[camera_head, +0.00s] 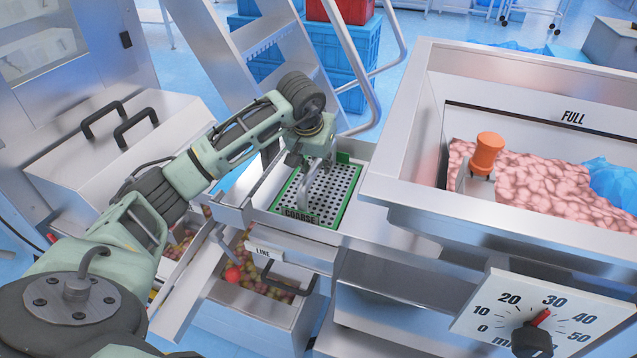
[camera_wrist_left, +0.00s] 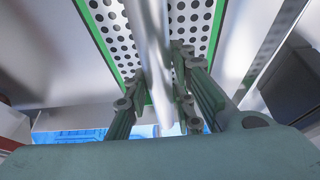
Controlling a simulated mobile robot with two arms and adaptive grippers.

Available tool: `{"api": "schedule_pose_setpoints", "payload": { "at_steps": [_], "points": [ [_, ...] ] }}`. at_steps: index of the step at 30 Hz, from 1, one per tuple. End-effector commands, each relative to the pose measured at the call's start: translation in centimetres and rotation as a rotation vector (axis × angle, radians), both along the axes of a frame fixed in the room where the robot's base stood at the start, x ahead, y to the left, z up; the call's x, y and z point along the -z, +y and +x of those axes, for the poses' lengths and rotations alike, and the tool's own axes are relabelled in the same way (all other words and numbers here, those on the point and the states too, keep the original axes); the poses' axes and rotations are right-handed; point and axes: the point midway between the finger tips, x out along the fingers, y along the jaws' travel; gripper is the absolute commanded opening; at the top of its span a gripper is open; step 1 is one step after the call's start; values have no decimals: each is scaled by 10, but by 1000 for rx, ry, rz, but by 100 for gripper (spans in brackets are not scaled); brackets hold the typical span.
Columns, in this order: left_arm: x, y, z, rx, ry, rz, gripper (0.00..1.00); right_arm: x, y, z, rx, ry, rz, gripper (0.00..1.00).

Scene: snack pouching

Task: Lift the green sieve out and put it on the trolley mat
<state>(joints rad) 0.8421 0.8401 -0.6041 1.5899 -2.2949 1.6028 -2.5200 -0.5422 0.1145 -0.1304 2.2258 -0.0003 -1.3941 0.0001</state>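The sieve (camera_head: 326,188) is a perforated plate in a green frame, marked COARSE, lying in a steel tray-like opening in the middle of the head view. A curved metal handle stands up from it. My left gripper (camera_head: 304,165) is over the sieve at this handle. In the left wrist view, the handle (camera_wrist_left: 156,60) runs between the fingers of the left gripper (camera_wrist_left: 158,92), which stand apart with a gap showing on its left side. The holed plate (camera_wrist_left: 195,22) and green edge lie beyond. My right gripper is out of view. I cannot make out the trolley mat.
A steel hopper (camera_head: 402,180) with pink contents, an orange-handled tool (camera_head: 487,152) and a blue bag stands at right. A dial (camera_head: 545,315) is at front right. Ladder rails (camera_head: 345,60) rise behind.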

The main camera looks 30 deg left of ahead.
Motion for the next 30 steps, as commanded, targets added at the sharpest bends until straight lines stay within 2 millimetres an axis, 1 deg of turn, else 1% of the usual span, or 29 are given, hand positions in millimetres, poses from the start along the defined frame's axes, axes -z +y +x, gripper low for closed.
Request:
{"api": "schedule_pose_setpoints", "payload": {
  "at_steps": [1,6,7,27,30],
  "points": [
    [0,0,0,0,0,0,16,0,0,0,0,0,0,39],
    [0,0,0,0,0,0,1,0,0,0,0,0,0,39],
    [0,0,0,0,0,0,0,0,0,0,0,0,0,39],
    [-2,0,1,0,-4,0,0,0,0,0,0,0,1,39],
    [-8,0,1,-1,-6,0,0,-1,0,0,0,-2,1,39]
  ]
}}
